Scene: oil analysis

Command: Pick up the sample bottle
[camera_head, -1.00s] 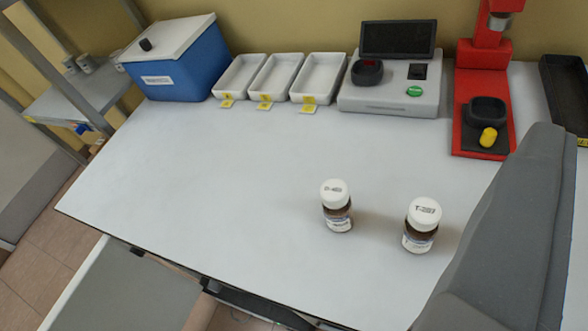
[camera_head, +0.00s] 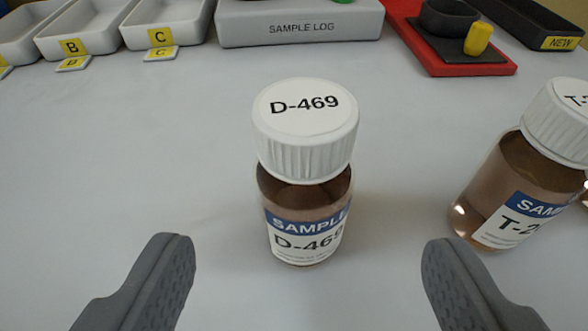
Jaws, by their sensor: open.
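A brown sample bottle (camera_head: 306,205) with a white ribbed cap stands upright on the table, its cap and label reading D-469. A second sample bottle (camera_head: 515,185), its label starting with T-2, stands at the right and is cut off by the picture's edge. My gripper (camera_head: 310,265) is open and empty. Its two fingers show at the lower left and lower right, with the D-469 bottle beyond and centred in the gap between them. Neither finger appears to touch a bottle.
White trays (camera_head: 166,38), two with B and C tags, line the back left. A grey sample log device (camera_head: 300,28) stands behind the bottles. A red stand base (camera_head: 440,62) and a black tray (camera_head: 535,25) are at the back right. The table (camera_head: 130,150) is clear on the left.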

